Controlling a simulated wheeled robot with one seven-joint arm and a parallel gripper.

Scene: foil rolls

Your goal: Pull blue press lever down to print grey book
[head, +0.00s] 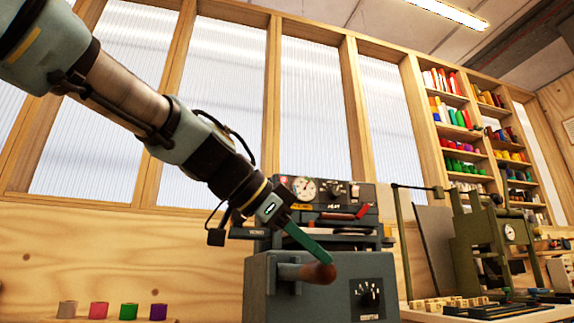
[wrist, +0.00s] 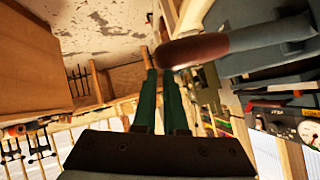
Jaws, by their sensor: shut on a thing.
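The press (head: 320,300) is a blue-grey machine with a dial and red handle on its upper part. Its lever (head: 290,272) sticks out of the front and ends in a red-brown grip. In the wrist view the red-brown grip (wrist: 195,50) lies across my fingertips, with a grey shaft running right. My gripper (head: 316,258) has green fingers reaching down to the grip from the upper left. In the wrist view my gripper (wrist: 161,75) is shut on the grip, its tips partly hidden behind it. I cannot make out a grey book.
Several small foil rolls (head: 128,311) stand on a wooden ledge at lower left. An olive-green machine (head: 485,240) stands on the bench at right. A shelf (head: 470,150) of coloured rolls is behind it. The wall space left of the press is clear.

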